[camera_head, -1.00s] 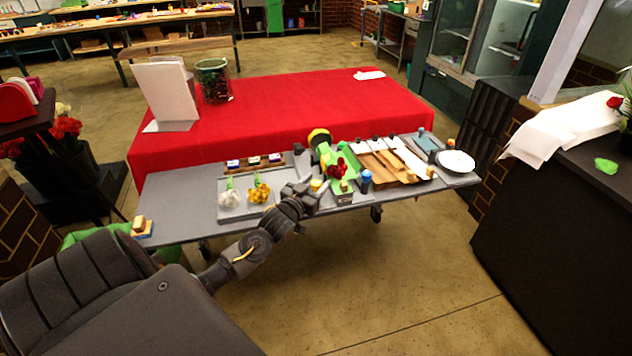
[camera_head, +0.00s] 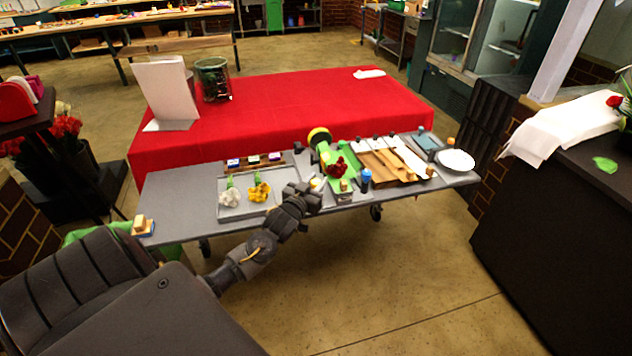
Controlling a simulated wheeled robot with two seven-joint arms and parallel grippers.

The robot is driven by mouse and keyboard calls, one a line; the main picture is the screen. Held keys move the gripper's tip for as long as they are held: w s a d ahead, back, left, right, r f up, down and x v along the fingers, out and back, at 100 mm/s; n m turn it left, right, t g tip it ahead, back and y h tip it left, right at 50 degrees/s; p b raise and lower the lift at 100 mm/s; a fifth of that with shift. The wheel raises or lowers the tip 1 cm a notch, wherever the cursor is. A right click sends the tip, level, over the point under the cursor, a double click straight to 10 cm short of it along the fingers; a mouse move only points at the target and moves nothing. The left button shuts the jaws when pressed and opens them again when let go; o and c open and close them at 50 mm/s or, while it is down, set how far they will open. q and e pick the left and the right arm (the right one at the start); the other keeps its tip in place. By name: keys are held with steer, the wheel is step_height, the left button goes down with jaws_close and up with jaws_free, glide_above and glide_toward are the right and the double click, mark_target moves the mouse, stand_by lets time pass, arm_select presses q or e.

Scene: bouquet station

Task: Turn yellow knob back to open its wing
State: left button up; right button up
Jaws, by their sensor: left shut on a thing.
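The yellow knob (camera_head: 316,183) shows as a small yellow patch on the front part of the grey table, at my left gripper's tip. My left gripper (camera_head: 313,190) is shut on it, with its dark fingers and wrist covering most of it. The green holder (camera_head: 326,153) with a red flower (camera_head: 337,167) lies just behind and to the right of the gripper. Which wing belongs to the knob, and how far it stands open, is too small and hidden to tell. My right gripper is not in view.
A tray (camera_head: 232,212) with a white and a yellow flower lies left of the gripper. A blue-capped bottle (camera_head: 365,178) and brown boards (camera_head: 385,163) stand to the right, a white plate (camera_head: 456,160) at the far end. A red-covered table (camera_head: 290,110) is behind.

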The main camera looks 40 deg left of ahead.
arm_select(q)
steer(key=n+g+y+p, duration=0.1)
steer(key=n+y, duration=0.1)
steer(key=y, duration=0.1)
steer(key=shift+d+r, duration=0.1)
steer(key=n+g+y, duration=0.1)
steer(key=n+y, duration=0.1)
steer(key=shift+y, duration=0.4)
steer(key=n+g+y, duration=0.2)
steer(key=y, duration=0.1)
steer(key=shift+w+n+g, duration=0.1)
steer(key=shift+n+g, duration=0.2)
steer(key=shift+n, duration=0.1)
steer(key=n+g+y, duration=0.1)
steer(key=n+g+y+b, duration=0.1)
steer(key=g, duration=0.1)
steer(key=shift+f+y+b, duration=0.25)
steer(key=shift+y+b, duration=0.05)
steer(key=shift+y, duration=0.1)
steer(key=n+g+y+b, duration=0.1)
steer(key=n+g+b, duration=0.1)
steer(key=g, duration=0.1)
steer(key=shift+y, duration=0.3)
steer(key=shift+r+n+g, duration=0.15)
steer(key=shift+n+g, duration=0.15)
steer(key=shift+n, duration=0.1)
steer(key=shift+r, duration=0.1)
steer(key=o, duration=0.9)
